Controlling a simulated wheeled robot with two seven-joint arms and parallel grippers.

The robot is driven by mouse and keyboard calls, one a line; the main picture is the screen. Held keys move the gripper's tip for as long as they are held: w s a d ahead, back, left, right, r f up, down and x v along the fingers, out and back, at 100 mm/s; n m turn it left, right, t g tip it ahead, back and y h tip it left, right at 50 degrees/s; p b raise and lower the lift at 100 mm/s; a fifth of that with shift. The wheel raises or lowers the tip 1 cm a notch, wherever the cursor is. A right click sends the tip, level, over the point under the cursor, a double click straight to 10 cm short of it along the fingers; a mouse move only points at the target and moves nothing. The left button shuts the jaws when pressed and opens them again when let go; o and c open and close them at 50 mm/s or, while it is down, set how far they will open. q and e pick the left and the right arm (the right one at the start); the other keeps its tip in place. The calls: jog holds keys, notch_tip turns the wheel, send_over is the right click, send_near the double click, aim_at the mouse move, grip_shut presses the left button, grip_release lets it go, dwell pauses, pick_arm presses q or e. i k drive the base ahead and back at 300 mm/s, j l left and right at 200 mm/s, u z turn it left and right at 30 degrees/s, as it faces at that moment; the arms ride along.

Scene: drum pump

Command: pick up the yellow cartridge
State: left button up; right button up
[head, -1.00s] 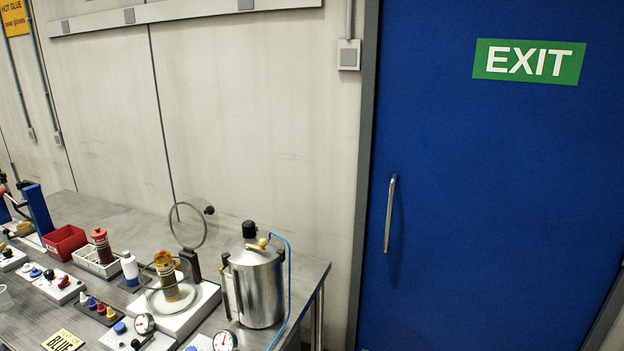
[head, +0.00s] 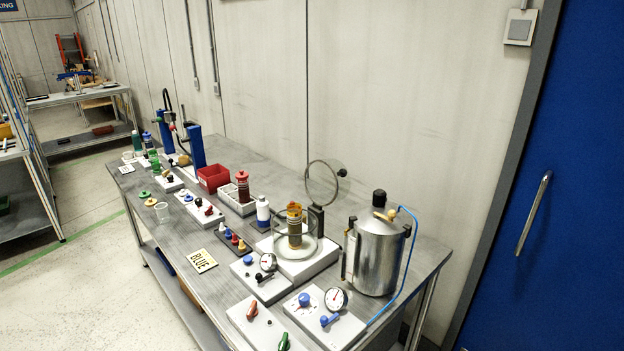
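In the head view, a yellow-amber cartridge (head: 294,228) stands upright on the round plate of a white base unit (head: 312,267), with a metal ring around it. A dark upright with a larger ring rises behind it to the right. A dark red cartridge (head: 242,187) stands in a white tray (head: 233,204) farther left. Neither of my grippers shows in this view.
A steel pot (head: 376,257) with a blue hose stands at the table's right end. Floor (head: 92,230) left of the table is clear.

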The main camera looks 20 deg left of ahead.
aim_at(294, 209)
jog(key=i+l+u, duration=0.15)
jog(key=u, duration=0.3)
jog(key=i+l+u, duration=0.15)
jog(key=u, duration=0.3)
jog(key=i+l+u, duration=0.1)
jog(key=l+u, duration=0.45)
jog(key=u, duration=0.3)
jog(key=i+l+u, duration=0.1)
jog(key=l+u, duration=0.15)
jog(key=l, duration=1.25)
jog(key=l+u, duration=0.25)
jog(key=l, duration=1.3)
